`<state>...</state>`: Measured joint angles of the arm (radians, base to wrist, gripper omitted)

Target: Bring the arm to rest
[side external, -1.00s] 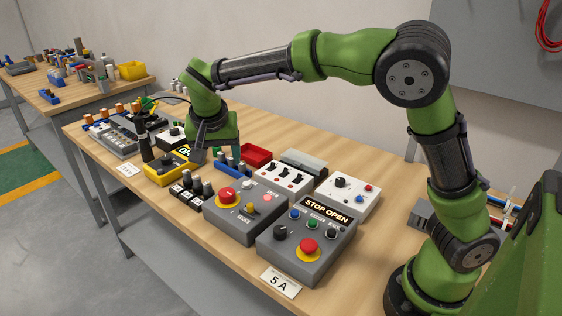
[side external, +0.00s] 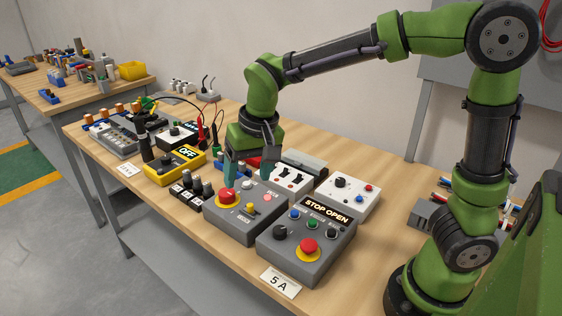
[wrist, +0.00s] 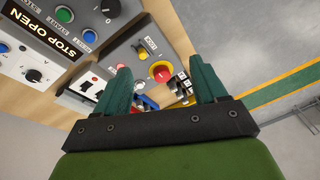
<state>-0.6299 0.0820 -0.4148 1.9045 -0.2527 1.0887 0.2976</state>
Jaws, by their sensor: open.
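My gripper (side external: 249,177) is open, with its fingers pointing down above the back of the middle grey control box (side external: 240,232), near its red button. In the wrist view my gripper's two teal fingers (wrist: 162,85) are spread apart, with a tan block-like surface showing between them. I cannot tell what that surface belongs to, or whether anything lies between the fingertips. The red button with a yellow ring (wrist: 162,72) shows just beyond the fingers in the wrist view.
The "STOP OPEN" box (side external: 292,262) stands at the bench's front right. A white switch box (side external: 346,192) and a panel with black switches (side external: 294,176) stand behind. A yellow "OFF" meter (side external: 175,165), probes (side external: 201,135) and black knobs (side external: 196,187) lie left. Bare wood (side external: 375,245) is at right.

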